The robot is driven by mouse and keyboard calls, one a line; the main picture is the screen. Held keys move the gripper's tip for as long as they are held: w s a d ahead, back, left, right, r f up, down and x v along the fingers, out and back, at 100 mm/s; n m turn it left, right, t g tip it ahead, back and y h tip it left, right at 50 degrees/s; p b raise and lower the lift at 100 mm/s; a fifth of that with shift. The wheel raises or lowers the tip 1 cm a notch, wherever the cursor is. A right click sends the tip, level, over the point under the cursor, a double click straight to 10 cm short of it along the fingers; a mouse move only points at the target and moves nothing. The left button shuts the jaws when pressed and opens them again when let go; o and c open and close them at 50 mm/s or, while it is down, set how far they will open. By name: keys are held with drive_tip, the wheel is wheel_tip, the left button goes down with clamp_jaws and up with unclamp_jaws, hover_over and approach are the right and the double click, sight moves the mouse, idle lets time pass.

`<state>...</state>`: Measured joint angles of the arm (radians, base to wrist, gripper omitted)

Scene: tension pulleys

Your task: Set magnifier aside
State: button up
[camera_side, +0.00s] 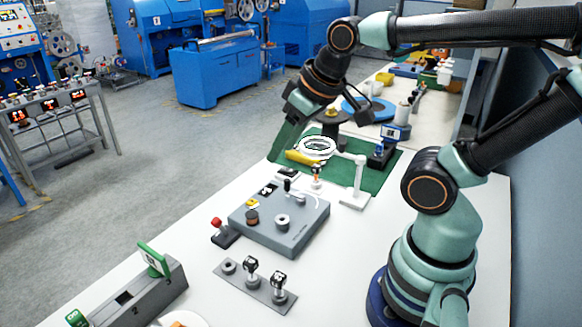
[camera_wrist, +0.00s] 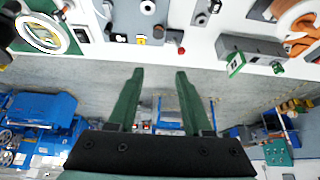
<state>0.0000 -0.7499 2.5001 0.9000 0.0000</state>
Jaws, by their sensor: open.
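The magnifier is a white ring lens (camera_side: 317,147) on a white arm and stand (camera_side: 357,185), standing by the near edge of a green mat. Its ring (camera_wrist: 42,33) also shows at the upper left of the wrist view. The ring lies outside the fingers. The side view does not show how high the fingertips are.
A grey box with knobs (camera_side: 280,219) sits in front of the magnifier. A yellow object (camera_side: 304,158) lies under the ring on the green mat (camera_side: 385,172). A dark-blue device (camera_side: 383,152) stands behind the stand. The white table (camera_side: 350,270) is clear at the front right.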

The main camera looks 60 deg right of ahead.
drive_tip(key=shift+o, duration=0.2)
drive_tip(key=r+m+g, duration=0.2)
drive_tip(key=m+g, duration=0.4)
drive_tip(key=m, duration=0.7)
hover_over(343, 143)
drive_tip(key=shift+m, duration=0.3)
wheel_tip(343, 143, down, 12)
drive_tip(key=shift+a+f, duration=0.15)
drive_tip(key=shift+f, duration=0.1)
clamp_jaws()
drive_tip(key=shift+r, duration=0.1)
